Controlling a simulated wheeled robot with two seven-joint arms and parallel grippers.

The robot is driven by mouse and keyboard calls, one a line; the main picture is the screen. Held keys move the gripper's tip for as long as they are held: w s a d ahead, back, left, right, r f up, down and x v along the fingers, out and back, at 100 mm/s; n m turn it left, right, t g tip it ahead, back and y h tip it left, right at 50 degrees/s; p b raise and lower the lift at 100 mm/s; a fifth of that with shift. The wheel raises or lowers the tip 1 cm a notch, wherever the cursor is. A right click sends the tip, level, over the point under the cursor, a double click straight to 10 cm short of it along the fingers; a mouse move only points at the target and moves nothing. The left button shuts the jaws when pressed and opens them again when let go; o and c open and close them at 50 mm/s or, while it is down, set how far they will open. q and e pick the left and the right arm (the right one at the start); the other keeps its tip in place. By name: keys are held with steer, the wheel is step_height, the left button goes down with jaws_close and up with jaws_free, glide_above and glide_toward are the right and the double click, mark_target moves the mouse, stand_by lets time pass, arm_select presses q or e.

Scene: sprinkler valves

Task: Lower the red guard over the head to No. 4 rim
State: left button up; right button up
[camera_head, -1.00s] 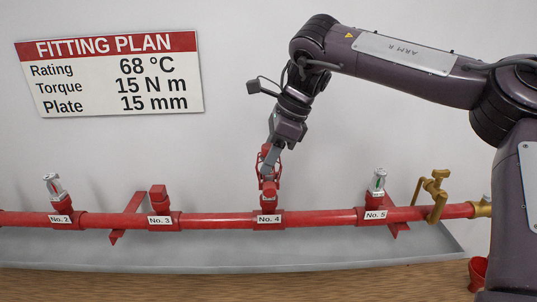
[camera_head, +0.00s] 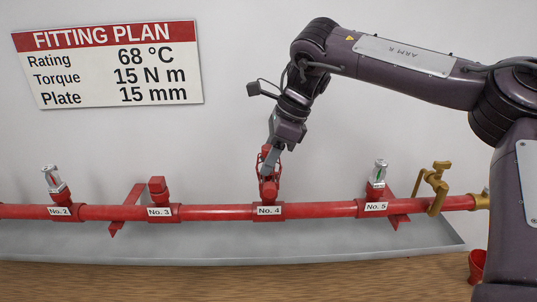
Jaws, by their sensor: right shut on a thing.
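My right gripper (camera_head: 266,170) comes down from above over the No. 4 outlet (camera_head: 269,210) on the red pipe. It is shut on the red guard (camera_head: 262,158), a small open wire cage. The guard is at the top of the No. 4 fitting and looks upright. The gripper covers part of it, so I cannot tell whether it touches the rim. The head inside is too small and too hidden to make out. My left gripper is not in the picture.
Sprinkler heads stand at No. 2 (camera_head: 51,180) and No. 5 (camera_head: 378,172). No. 3 (camera_head: 158,188) has a red plug. A brass valve (camera_head: 434,188) is on the right. A grey tray (camera_head: 200,240) runs below the pipe. A red cup (camera_head: 477,265) stands at lower right.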

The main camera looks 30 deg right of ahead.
steer(key=shift+f, duration=0.45)
steer(key=o, duration=1.2)
steer(key=shift+o, duration=0.2)
steer(key=p+v, duration=0.3)
steer(key=shift+s+d+r+b, duration=0.1)
steer(key=shift+r+b, duration=0.1)
steer(key=shift+b, duration=0.1)
steer(key=shift+v, duration=2.25)
